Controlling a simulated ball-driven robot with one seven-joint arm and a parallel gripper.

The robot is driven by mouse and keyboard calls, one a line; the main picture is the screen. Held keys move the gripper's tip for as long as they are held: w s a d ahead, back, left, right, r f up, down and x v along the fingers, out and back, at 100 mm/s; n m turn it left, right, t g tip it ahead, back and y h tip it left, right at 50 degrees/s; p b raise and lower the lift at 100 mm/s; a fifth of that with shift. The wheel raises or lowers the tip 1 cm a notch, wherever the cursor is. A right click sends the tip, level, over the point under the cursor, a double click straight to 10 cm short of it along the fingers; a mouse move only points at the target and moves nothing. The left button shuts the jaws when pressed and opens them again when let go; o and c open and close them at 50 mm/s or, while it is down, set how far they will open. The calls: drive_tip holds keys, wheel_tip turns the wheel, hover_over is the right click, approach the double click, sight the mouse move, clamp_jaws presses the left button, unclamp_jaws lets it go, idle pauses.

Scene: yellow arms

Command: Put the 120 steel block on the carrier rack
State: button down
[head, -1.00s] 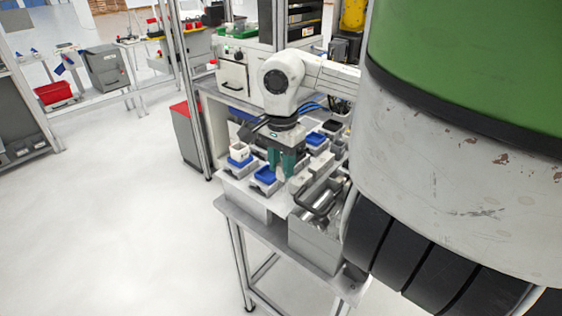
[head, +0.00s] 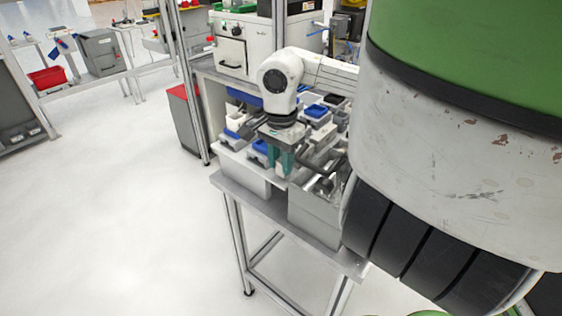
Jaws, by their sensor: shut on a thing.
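My gripper (head: 282,160), with teal fingers, points down over the near part of the workbench in the head view. It is shut on a small pale grey piece, which looks like the steel block (head: 281,170); the fingers hide much of it and no number can be read. Whether it touches the surface below cannot be told. A grey open box with a bar handle (head: 313,215) stands just right of the gripper. I cannot tell whether this box or a holder behind the gripper is the carrier rack.
Grey holders with blue trays (head: 262,147) stand left of and behind the gripper. A white bin (head: 243,172) is at the workbench's left end. Dark and blue trays (head: 317,110) lie farther back. The floor (head: 120,200) to the left is clear.

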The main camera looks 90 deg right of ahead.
drive_tip(key=shift+f+b, duration=0.55)
drive_tip(key=shift+b, duration=0.45)
idle(0.3)
drive_tip(key=c, duration=0.7)
unclamp_jaws()
drive_tip(key=shift+c, duration=0.2)
drive_tip(key=shift+r, duration=0.1)
drive_tip(key=shift+r+p, duration=0.85)
drive_tip(key=shift+r, duration=2.6)
